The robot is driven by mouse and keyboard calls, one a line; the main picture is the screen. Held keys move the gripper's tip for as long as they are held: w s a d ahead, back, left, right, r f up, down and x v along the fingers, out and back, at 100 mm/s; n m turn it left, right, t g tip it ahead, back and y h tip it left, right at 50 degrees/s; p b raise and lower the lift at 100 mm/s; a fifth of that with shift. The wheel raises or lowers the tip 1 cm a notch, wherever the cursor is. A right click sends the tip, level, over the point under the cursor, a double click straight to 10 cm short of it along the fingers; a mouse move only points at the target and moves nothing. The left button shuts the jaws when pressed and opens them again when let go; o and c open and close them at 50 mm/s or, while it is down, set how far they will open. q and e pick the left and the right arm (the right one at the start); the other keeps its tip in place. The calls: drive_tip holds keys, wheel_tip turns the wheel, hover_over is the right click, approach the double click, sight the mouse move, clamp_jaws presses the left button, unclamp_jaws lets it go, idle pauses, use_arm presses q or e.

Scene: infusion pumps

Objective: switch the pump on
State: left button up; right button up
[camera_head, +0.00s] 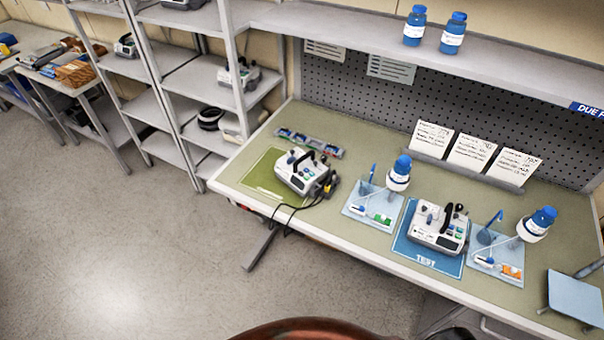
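One infusion pump (438,228), white and grey with a black carry handle, stands on the blue mat marked TEST (428,259) on the workbench. A second similar pump (302,174) stands on a green mat (258,184) at the left end of the bench, with a dark cable running from it over the front edge. Small green and dark panel parts show on both pumps, too small to read, and I cannot tell whether either is on. Neither of my grippers is in view.
Light-blue trays (357,215) with small parts flank the TEST mat. White bottles with blue caps (399,174) (537,224) stand beside it. Cards (471,152) stand behind. A tilted blue panel (575,297) is at right. A reddish-brown rounded object (318,331) shows at the bottom edge. Floor at left is clear.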

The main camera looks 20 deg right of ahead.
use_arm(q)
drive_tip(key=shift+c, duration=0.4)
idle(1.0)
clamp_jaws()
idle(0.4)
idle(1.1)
